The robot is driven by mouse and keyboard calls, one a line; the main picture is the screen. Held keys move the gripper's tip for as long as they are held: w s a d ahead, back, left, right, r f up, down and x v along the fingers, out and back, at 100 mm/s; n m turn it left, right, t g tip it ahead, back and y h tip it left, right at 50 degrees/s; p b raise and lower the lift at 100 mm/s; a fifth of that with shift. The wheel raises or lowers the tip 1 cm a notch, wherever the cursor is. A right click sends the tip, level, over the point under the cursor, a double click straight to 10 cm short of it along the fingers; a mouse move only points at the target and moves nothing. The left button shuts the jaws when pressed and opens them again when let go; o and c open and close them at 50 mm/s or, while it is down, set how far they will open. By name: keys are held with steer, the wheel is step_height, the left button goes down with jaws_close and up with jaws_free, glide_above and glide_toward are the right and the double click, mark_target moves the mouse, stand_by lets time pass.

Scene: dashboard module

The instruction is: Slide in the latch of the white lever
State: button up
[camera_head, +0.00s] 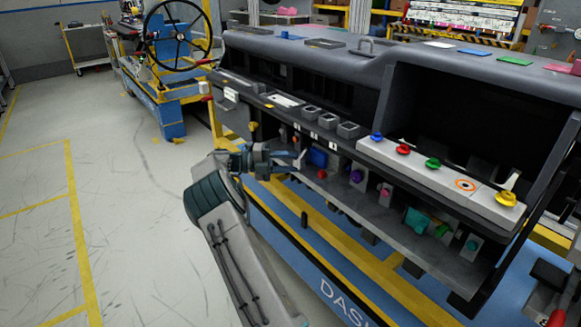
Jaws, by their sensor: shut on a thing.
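My gripper (297,158) is at the left part of the dashboard's lower shelf, just left of a blue block. Its fingers are shut on a small pale part at their tips. That part is mostly hidden and too small to identify surely as the white lever or its latch. A white block (231,95) sits at the dashboard's far left end, well away from my gripper. A pale upright piece (513,180) stands behind the yellow knob at the far right.
The grey dashboard (300,45) carries a row of coloured knobs (433,163) at right and several square grey sockets (330,121) in the middle. Purple, red and teal parts stand along the lower shelf (375,213). The floor (110,230) at left is clear.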

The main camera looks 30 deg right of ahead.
steer(key=shift+w+f+m+g+y, duration=0.15)
steer(key=shift+w+m+g+y, duration=0.15)
steer(key=shift+m+g+y, duration=0.15)
steer(key=shift+w+m+g+y+b, duration=0.25)
steer(key=shift+g+b, duration=0.1)
steer(key=shift+g, duration=0.1)
steer(key=o, duration=0.8)
steer(key=shift+c, duration=0.2)
steer(key=shift+a, duration=0.15)
